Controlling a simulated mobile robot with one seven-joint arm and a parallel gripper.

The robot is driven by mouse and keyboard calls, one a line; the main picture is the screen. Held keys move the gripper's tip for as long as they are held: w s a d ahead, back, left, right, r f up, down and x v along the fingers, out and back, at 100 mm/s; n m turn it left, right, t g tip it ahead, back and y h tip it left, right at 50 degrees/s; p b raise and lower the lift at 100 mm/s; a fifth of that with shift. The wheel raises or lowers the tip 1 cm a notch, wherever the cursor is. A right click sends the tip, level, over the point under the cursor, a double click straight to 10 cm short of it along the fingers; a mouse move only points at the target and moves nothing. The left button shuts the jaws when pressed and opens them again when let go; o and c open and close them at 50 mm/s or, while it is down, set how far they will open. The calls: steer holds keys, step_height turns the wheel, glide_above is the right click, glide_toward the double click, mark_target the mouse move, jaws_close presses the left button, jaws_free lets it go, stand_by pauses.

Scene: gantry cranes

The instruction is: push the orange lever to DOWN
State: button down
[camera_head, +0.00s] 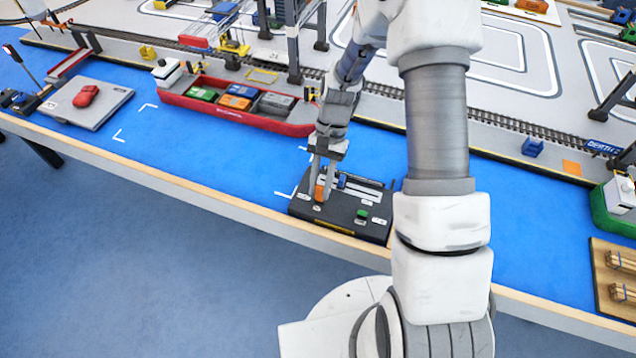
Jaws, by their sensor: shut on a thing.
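A dark control panel (338,220) with white label plates sits on the blue table near its front edge. The orange lever (319,190) stands at the panel's left part. My gripper (322,188) points down over the panel, with its fingers shut on the orange lever. The fingers cover part of the lever, and its exact slot position is too small to tell. A green control (361,215) is at the panel's front right, and a blue one (342,181) is just right of my gripper.
A red ship (235,112) with containers lies behind and left of the panel. A grey platform (87,100) with a red car is at the far left. A green vessel (612,212) and a wooden board (607,290) are at the right. Blue surface left of the panel is clear.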

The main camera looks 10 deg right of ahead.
steer(key=w+g+y, duration=0.1)
steer(key=d+g, duration=0.1)
steer(key=shift+w+f+g+y, duration=0.3)
steer(key=shift+w+g+y, duration=0.05)
steer(key=shift+g+y, duration=0.05)
steer(key=shift+w+d+f+g+y+b, duration=0.1)
steer(key=shift+w+d+g+y+b, duration=0.1)
steer(key=shift+g+y+b, duration=0.25)
steer(key=shift+w+d+f+g+y+b, duration=0.1)
steer(key=shift+w+g+y+b, duration=0.15)
steer(key=shift+g, duration=0.3)
steer(key=c, duration=0.7)
jaws_free()
steer(key=b+v, duration=0.1)
steer(key=v, duration=1.1)
steer(key=shift+a+f, duration=0.1)
